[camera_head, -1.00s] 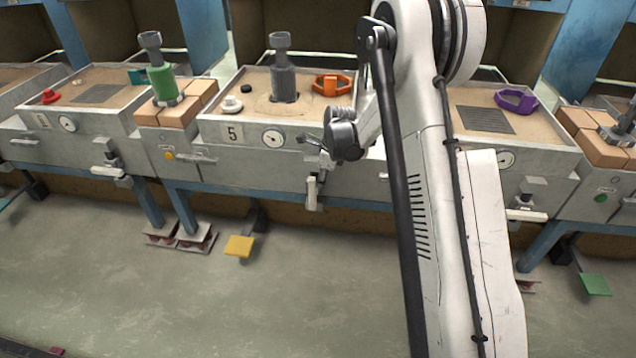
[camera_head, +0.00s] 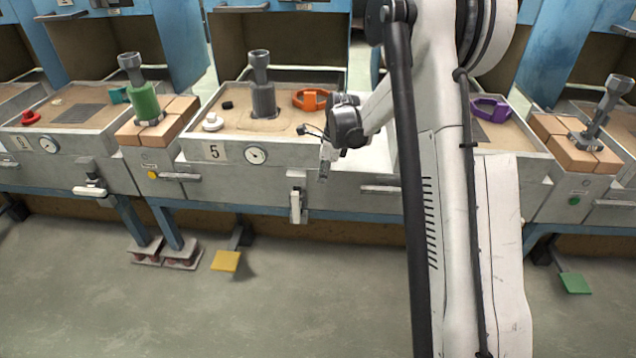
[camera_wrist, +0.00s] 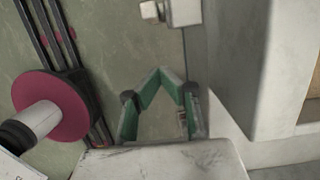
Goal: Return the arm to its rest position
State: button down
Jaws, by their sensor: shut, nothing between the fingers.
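My gripper (camera_head: 324,172) hangs in front of the right part of the station marked 5 in the head view, pointing down and seemingly clear of the bench. Its green fingers (camera_wrist: 168,78) show in the wrist view, shut with nothing held. My white arm rises on the right of the head view and bends over toward the bench. It hides part of the bench between station 5 and the purple clamp ring.
The sand tray of station 5 (camera_head: 196,150) holds a grey tool (camera_head: 263,92), an orange ring (camera_head: 312,91) and a white knob (camera_head: 213,124). Brick blocks (camera_head: 178,110) carry a green-sleeved tool (camera_head: 143,102). A lever (camera_head: 295,206) and yellow pedal (camera_head: 226,261) project forward. The floor in front is mostly clear.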

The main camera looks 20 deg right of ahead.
jog(key=s+a+r+n+t+p, duration=0.1)
jog(key=s+a+r+n+p, duration=0.2)
jog(key=r, duration=0.5)
jog(key=s+a+r+n+t+h, duration=0.1)
jog(key=s+a+r+n, duration=0.1)
jog(key=s+r+n, duration=0.35)
jog(key=s+a+r+n+p, duration=0.15)
jog(key=s+r, duration=0.25)
jog(key=r, duration=0.6)
jog(key=s+a+r+n+t+p, duration=0.2)
jog(key=s+n, duration=0.4)
jog(key=s, duration=0.4)
jog(key=s+a+r+n+t+h+p, duration=0.1)
jog(key=s+a+r+n+t+p, duration=0.1)
jog(key=s+r+n, duration=0.5)
jog(key=s+a+p, duration=0.1)
jog(key=s+p, duration=0.1)
jog(key=s, duration=0.2)
jog(key=shift+s+a+n+p, duration=0.2)
jog(key=shift+n+p, duration=0.1)
jog(key=shift+p, duration=0.1)
